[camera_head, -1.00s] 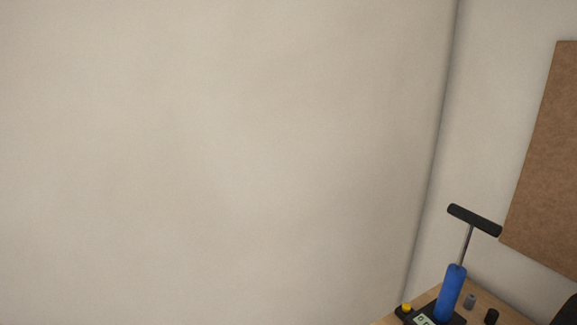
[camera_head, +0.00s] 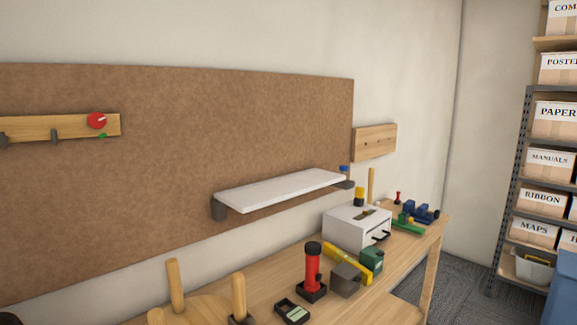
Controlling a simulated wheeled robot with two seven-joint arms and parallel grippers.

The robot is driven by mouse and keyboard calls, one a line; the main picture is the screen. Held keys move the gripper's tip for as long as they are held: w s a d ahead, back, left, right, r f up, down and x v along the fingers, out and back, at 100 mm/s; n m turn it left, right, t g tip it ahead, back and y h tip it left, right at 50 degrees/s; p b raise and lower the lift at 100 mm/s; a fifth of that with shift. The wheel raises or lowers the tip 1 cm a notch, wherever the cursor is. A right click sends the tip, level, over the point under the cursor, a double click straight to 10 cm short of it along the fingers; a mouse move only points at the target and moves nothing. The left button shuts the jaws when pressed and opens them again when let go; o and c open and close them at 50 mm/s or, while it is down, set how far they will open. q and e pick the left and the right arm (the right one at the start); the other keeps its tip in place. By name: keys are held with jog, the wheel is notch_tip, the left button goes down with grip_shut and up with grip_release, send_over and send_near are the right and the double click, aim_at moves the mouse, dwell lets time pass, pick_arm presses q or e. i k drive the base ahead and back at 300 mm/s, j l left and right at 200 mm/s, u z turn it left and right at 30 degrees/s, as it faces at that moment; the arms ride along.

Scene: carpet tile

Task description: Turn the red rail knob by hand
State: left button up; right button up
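The red rail knob (camera_head: 97,120) is a round red disc with a small white mark. It sits near the right end of a wooden rail (camera_head: 60,128) on the brown wall board, at the left of the head view. A small green piece (camera_head: 102,136) shows just below the knob. Neither of my grippers shows in the head view.
A white shelf (camera_head: 280,188) juts out from the board (camera_head: 200,120). Below it a wooden workbench (camera_head: 265,288) holds a red pump-like tool (camera_head: 312,268), a white box (camera_head: 357,228), a green box and wooden pegs. Shelving with labelled boxes (camera_head: 543,162) stands at the right.

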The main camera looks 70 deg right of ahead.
aim_at(96, 120)
jog(key=z, duration=1.95)
